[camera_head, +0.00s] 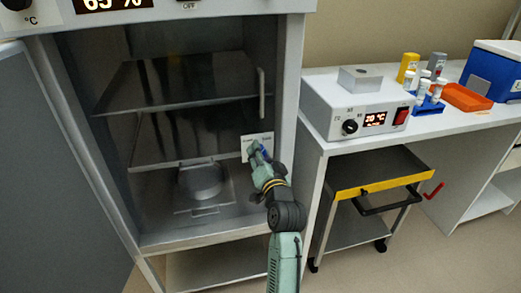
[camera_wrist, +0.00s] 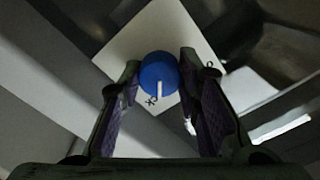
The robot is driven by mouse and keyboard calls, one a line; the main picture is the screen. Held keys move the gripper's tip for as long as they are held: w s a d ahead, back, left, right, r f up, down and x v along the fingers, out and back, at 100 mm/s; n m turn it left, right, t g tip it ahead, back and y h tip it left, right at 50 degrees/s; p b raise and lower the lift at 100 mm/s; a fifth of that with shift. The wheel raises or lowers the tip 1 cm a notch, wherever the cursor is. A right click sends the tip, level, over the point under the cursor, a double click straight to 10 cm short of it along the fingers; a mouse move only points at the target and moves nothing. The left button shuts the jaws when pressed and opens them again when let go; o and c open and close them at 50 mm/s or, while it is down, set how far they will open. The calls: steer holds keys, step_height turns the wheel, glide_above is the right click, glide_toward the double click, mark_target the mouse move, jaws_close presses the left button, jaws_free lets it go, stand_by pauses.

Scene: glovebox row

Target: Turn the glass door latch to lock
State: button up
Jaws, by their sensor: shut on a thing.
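The latch is a round blue knob (camera_wrist: 158,72) with a white pointer line, set on a white plate (camera_wrist: 205,50) with small dark markings. In the wrist view the pointer aims down, toward a marking at the plate's near corner. My gripper (camera_wrist: 157,88) has one finger on each side of the knob and is shut on it. In the head view the plate (camera_head: 249,143) is on the right side of the glass door's front, and my gripper (camera_head: 258,152) reaches it from below, hiding most of the knob. The glass door (camera_head: 150,110) appears closed, with an upright handle (camera_head: 262,93).
A heater box (camera_head: 355,105) with a red display stands on the bench to the right, near a blue tube rack (camera_head: 428,106), an orange tray (camera_head: 467,97) and a blue cooler (camera_head: 490,70). A yellow-edged cart (camera_head: 380,186) stands under the bench. A grey panel (camera_head: 60,180) stands at left.

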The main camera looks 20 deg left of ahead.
steer(key=shift+m+p, duration=0.3)
steer(key=shift+m, duration=0.3)
steer(key=o, duration=1.1)
steer(key=shift+o, duration=0.2)
steer(key=v, duration=1.2)
